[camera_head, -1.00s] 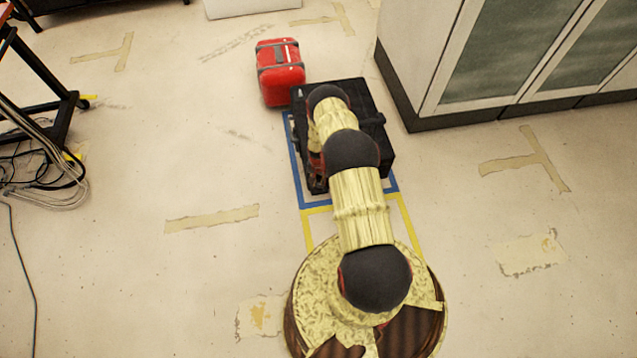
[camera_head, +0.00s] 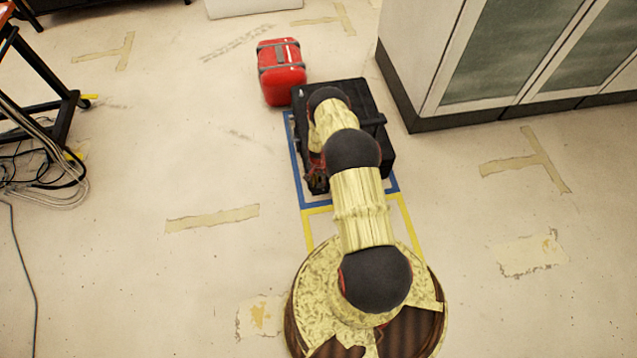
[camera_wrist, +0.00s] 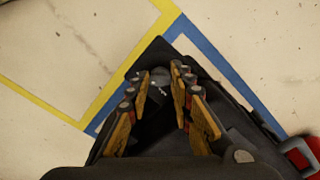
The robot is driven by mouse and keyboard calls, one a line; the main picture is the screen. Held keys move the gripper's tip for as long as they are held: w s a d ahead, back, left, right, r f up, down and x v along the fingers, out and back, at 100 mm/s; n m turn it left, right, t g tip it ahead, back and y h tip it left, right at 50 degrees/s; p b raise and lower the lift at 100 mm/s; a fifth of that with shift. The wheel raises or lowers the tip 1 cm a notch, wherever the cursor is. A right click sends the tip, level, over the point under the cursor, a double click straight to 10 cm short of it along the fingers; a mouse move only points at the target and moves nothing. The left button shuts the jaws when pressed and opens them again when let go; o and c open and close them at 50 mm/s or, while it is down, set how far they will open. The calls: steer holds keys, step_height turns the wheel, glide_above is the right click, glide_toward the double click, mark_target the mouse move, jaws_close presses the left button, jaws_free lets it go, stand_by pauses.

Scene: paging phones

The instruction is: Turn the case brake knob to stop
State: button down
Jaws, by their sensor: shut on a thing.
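The black case (camera_head: 375,150) stands on the floor inside a blue tape outline, mostly behind my arm in the head view. In the wrist view the dark case (camera_wrist: 235,120) fills the lower middle. My gripper (camera_wrist: 161,78) is over the case with its fingers closed in on a small dark part, which I take to be the brake knob. The fingers and shadow hide most of the knob, so its marking and turn angle cannot be read. In the head view my arm covers the knob.
A red case (camera_head: 281,72) stands just behind the black case. A cabinet (camera_head: 500,60) is at the right. A dark cart (camera_head: 50,110) with loose cables (camera_head: 45,170) is at the left. The floor between has tape marks and is otherwise clear.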

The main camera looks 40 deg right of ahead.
mark_target(318, 185)
steer(key=c, duration=1.6)
jaws_free()
steer(key=shift+o, duration=0.2)
step_height(318, 185, up, 12)
